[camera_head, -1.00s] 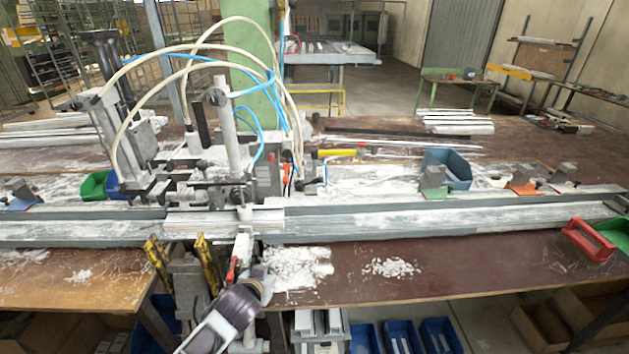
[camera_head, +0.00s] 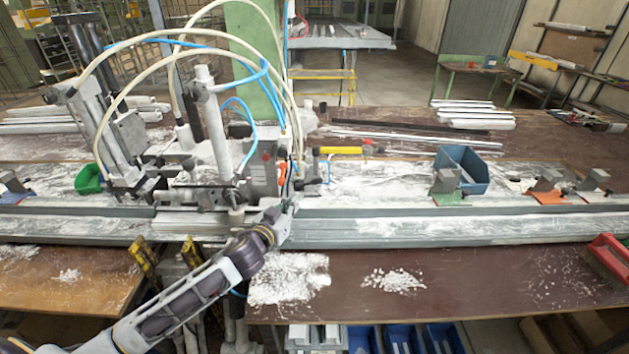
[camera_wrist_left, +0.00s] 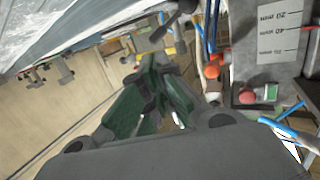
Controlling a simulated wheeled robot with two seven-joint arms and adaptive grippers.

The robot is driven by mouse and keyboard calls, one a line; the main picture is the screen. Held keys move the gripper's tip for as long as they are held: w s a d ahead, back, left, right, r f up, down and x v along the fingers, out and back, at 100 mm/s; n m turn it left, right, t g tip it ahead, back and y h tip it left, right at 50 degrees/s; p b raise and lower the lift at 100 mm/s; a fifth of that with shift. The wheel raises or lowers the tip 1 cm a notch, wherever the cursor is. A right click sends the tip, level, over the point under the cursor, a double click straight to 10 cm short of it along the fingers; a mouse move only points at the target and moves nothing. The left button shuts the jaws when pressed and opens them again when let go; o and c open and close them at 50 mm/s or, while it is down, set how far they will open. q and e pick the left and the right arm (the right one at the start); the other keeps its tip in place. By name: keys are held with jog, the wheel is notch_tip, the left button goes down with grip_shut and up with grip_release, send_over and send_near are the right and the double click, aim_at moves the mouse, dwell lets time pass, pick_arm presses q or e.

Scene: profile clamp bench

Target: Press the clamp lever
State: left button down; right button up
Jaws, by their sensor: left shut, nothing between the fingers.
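The grey clamp machine (camera_head: 210,130) stands on the bench behind the long profile rail, with pale hoses and blue tubes above it. My left arm reaches up from the lower left, and my left gripper (camera_head: 290,200) is at the right side of the machine, just above the rail. In the left wrist view the green-padded fingers of the left gripper (camera_wrist_left: 155,80) are shut and empty. A dark lever with a rounded end (camera_wrist_left: 175,22) shows just beyond the fingertips; it looks like the clamp lever. Whether the fingers touch it, I cannot tell. My right gripper is out of view.
A red button (camera_wrist_left: 247,97) and a scale plate (camera_wrist_left: 280,30) are on the machine's block, right of the fingers. The long rail (camera_head: 420,229) crosses the bench. A blue bin (camera_head: 465,170) stands farther right. White chips (camera_head: 290,279) lie on the front table.

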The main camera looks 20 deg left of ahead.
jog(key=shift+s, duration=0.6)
pick_arm(q)
jog(key=shift+w, duration=0.2)
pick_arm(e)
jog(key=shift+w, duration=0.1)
pick_arm(q)
jog(key=p, duration=0.3)
send_near(311, 182)
jog(key=shift+w+d+r, duration=0.2)
jog(key=shift+w+d, duration=0.3)
jog(key=shift+w, duration=0.6)
jog(key=shift+w+d+r, duration=0.2)
jog(key=shift+w+d, duration=0.25)
jog(key=shift+w, duration=0.65)
jog(key=shift+w+d+r, duration=0.2)
jog(key=shift+w+d, duration=0.3)
jog(key=shift+w, duration=0.6)
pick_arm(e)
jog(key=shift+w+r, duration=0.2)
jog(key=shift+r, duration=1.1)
